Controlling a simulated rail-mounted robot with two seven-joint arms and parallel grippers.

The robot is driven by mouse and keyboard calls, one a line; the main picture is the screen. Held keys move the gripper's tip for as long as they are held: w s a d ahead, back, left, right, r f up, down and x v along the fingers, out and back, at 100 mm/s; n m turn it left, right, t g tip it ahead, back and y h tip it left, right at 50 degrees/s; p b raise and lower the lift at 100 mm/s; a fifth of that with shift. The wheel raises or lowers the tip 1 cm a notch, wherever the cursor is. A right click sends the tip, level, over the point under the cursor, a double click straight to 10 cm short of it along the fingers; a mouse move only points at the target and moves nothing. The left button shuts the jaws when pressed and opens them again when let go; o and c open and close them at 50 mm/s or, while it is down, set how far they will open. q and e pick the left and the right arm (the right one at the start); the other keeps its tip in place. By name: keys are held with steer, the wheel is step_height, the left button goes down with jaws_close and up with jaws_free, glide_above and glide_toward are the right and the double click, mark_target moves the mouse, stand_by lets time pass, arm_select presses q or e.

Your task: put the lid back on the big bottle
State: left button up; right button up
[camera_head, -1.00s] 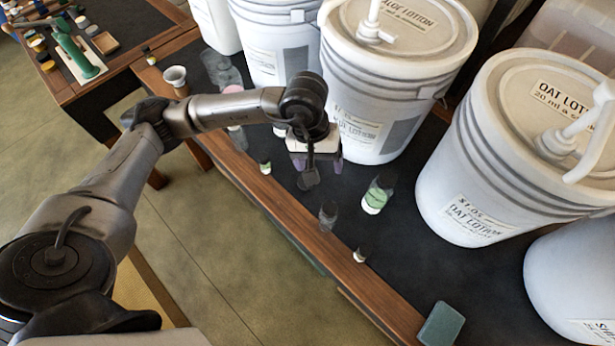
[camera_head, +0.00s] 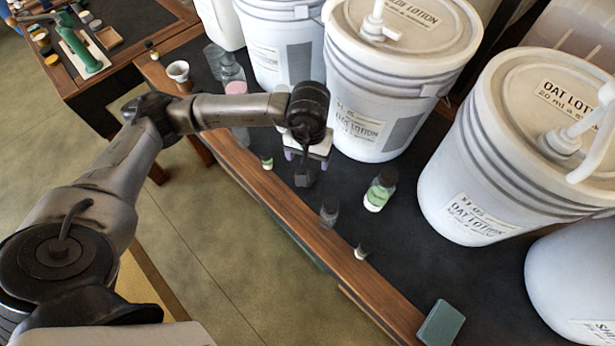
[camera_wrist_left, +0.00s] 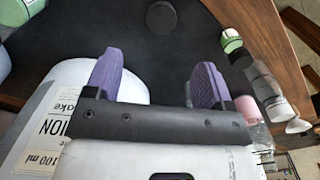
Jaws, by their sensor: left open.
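My left gripper (camera_head: 305,150) is open and empty above the dark mat, beside a white bucket; its purple fingers (camera_wrist_left: 150,82) stand apart in the wrist view. In the head view, a bottle with green contents (camera_head: 378,190) and a dark top stands upright to the right of the gripper. A small dark bottle or cap (camera_head: 330,210) is nearer the table edge. A dark round piece (camera_wrist_left: 161,17) lies beyond the fingers in the wrist view; I cannot tell whether it is a loose lid. A pink-topped clear bottle (camera_head: 236,88) stands left of the gripper.
Large white pump buckets (camera_head: 395,75) (camera_head: 500,160) line the back and right. Small bottles (camera_head: 267,163) (camera_head: 361,251) stand near the wooden front edge (camera_head: 290,225). A green block (camera_head: 440,324) lies at the front corner.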

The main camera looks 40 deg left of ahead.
arm_select(q)
step_height(320, 180, down, 4)
steer(key=shift+f, duration=0.35)
steer(key=shift+f, duration=0.1)
steer(key=shift+f+b, duration=0.25)
steer(key=shift+b, duration=0.05)
steer(key=shift+s+f+b, duration=0.1)
steer(key=shift+f+b, duration=0.25)
steer(key=shift+f, duration=1.95)
